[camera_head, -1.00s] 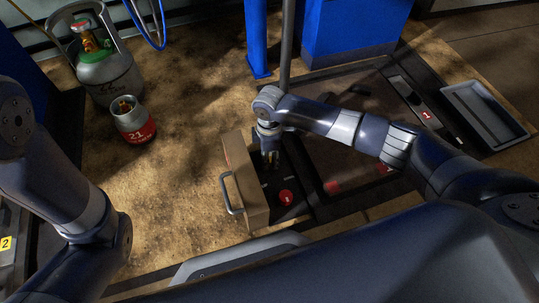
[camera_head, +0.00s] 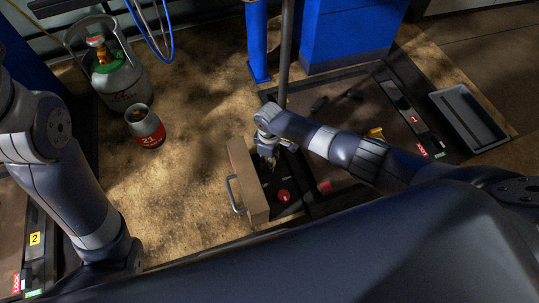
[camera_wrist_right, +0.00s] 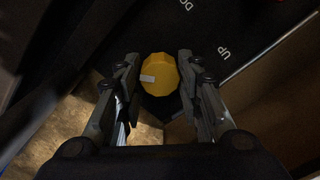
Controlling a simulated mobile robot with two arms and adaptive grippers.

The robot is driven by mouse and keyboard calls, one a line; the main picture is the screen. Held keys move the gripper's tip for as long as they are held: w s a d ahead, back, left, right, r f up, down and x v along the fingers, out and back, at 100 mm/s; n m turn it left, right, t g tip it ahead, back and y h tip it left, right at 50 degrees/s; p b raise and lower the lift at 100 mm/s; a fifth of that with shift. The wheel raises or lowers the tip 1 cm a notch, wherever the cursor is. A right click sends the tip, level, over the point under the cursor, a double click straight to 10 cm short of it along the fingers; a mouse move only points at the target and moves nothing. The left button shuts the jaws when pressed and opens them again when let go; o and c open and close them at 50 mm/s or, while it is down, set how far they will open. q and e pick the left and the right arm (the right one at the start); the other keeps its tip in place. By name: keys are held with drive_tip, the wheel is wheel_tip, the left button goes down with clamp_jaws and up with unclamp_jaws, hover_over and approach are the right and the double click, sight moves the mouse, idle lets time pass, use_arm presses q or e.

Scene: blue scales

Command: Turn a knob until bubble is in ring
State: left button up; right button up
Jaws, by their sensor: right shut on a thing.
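A yellow faceted knob (camera_wrist_right: 159,74) with a pale mark on its face shows in the right wrist view. It sits between the two fingers of my right gripper (camera_wrist_right: 158,82), which is shut on it. White lettering reading "UP" and a partly cut-off "DO" is on the dark panel beside it. I cannot make out a bubble or ring. My left arm shows at the left, but its gripper is out of view.
A red round button (camera_head: 284,196) is in the box, close to my right gripper. A large gas cylinder (camera_head: 120,80) and a small red-banded one (camera_head: 146,127) stand at the left. A grey tray (camera_head: 469,118) lies at the right. A blue post (camera_head: 257,40) stands behind.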

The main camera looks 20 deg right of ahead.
drive_tip(key=o, duration=1.1)
drive_tip(key=shift+c, duration=0.2)
wheel_tip(320, 180, up, 12)
idle(0.3)
